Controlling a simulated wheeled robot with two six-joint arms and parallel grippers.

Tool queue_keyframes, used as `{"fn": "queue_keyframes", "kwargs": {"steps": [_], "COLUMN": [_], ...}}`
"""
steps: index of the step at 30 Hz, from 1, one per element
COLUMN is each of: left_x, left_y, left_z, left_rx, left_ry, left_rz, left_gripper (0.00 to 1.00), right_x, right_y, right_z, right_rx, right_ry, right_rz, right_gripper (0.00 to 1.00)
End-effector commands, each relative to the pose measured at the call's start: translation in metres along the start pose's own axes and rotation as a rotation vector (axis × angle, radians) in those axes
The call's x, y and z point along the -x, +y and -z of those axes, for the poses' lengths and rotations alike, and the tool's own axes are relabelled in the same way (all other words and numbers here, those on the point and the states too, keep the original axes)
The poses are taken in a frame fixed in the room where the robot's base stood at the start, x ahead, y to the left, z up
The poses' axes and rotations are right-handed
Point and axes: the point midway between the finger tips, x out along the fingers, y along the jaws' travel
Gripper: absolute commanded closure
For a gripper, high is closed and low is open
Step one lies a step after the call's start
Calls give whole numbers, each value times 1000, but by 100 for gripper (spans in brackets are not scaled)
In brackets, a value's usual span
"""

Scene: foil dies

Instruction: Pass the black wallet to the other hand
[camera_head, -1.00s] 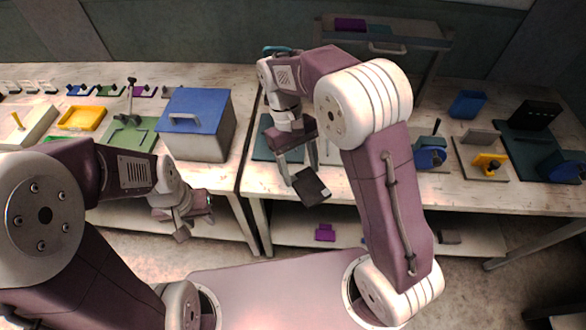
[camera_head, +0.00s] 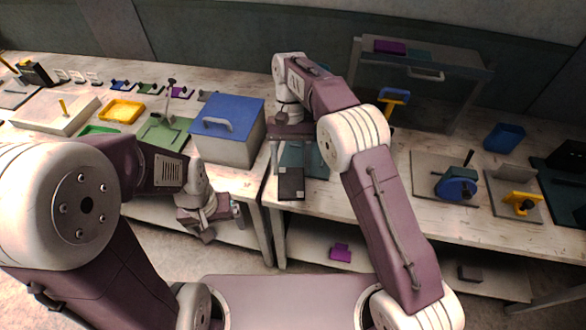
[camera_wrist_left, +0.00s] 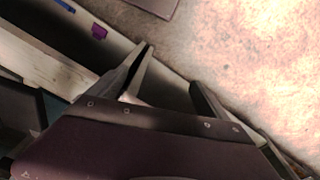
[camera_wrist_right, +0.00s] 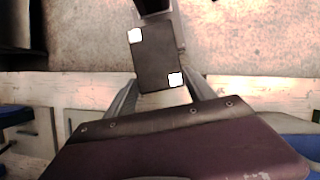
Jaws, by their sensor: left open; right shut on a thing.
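The black wallet (camera_head: 291,184) hangs from my right gripper (camera_head: 290,165), over the front edge of the right table. In the right wrist view the wallet (camera_wrist_right: 158,62) is dark with two white squares, and my right gripper (camera_wrist_right: 165,95) is shut on its near end. My left gripper (camera_head: 222,222) is low at the left, in front of the left table, apart from the wallet. In the left wrist view my left gripper (camera_wrist_left: 172,72) is open, with nothing between its fingers.
A blue-lidded box (camera_head: 228,130) stands at the right end of the left table. Blue (camera_head: 456,188) and yellow (camera_head: 521,203) tools sit on boards on the right table. A purple piece (camera_head: 340,252) lies on the lower shelf. Open floor lies in front of the tables.

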Motion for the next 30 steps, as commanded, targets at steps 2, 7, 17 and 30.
{"fn": "queue_keyframes", "kwargs": {"steps": [2, 7, 17, 30], "left_x": [6, 35, 108, 106], "left_y": [-4, 9, 147, 192], "left_z": [6, 44, 76, 48], "left_rx": [107, 255, -17, -167], "left_ry": [-3, 70, 313, 318], "left_rz": [22, 84, 29, -15], "left_gripper": [11, 11, 11, 11], "right_x": [0, 0, 0, 0], "right_y": [0, 0, 0, 0], "right_z": [0, 0, 0, 0], "right_rx": [0, 1, 1, 1], "right_ry": [0, 0, 1, 1], "right_rz": [0, 0, 0, 0], "right_gripper": [79, 79, 79, 79]}}
